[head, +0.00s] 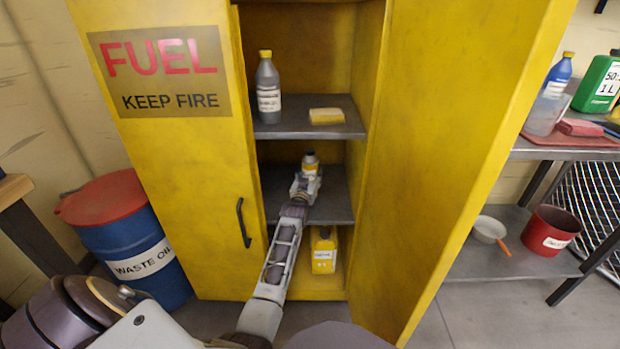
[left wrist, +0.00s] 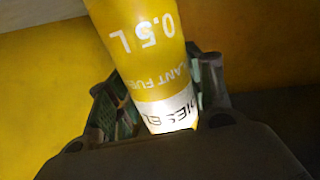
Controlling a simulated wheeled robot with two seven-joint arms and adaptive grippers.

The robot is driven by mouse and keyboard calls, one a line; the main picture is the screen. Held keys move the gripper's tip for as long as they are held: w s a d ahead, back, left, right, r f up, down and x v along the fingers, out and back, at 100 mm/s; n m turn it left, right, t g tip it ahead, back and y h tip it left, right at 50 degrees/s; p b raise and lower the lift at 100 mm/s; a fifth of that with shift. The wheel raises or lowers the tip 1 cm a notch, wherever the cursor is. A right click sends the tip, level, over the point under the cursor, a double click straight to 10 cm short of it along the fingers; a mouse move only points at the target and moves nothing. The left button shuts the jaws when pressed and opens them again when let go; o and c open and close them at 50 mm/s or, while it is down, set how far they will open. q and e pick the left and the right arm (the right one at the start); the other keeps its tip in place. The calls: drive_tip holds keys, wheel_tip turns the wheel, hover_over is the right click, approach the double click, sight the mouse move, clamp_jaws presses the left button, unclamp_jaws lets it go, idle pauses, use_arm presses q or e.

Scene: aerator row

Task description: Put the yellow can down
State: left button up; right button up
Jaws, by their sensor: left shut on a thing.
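The yellow can (left wrist: 140,45) fills the middle of the left wrist view, with "0.5 L" lettering and a white label band, and looks tilted there. My left gripper (left wrist: 155,110) is shut on it, with one finger on each side. In the head view my left gripper (head: 304,186) reaches into the open fuel cabinet at the middle shelf (head: 335,195). The small can (head: 310,160) shows just beyond the fingers, its lower part hidden by the gripper. I cannot tell whether its base touches the shelf. My right gripper is not in view.
The shelf above holds a grey bottle (head: 268,88) and a yellow sponge-like block (head: 326,116). A yellow jug (head: 323,250) stands on the cabinet floor below. Cabinet doors (head: 170,190) flank the opening. A blue waste-oil drum (head: 140,255) stands left. The middle shelf looks otherwise bare.

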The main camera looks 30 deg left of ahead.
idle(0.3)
use_arm(q)
drive_tip(key=o, duration=1.1)
drive_tip(key=shift+f, duration=0.1)
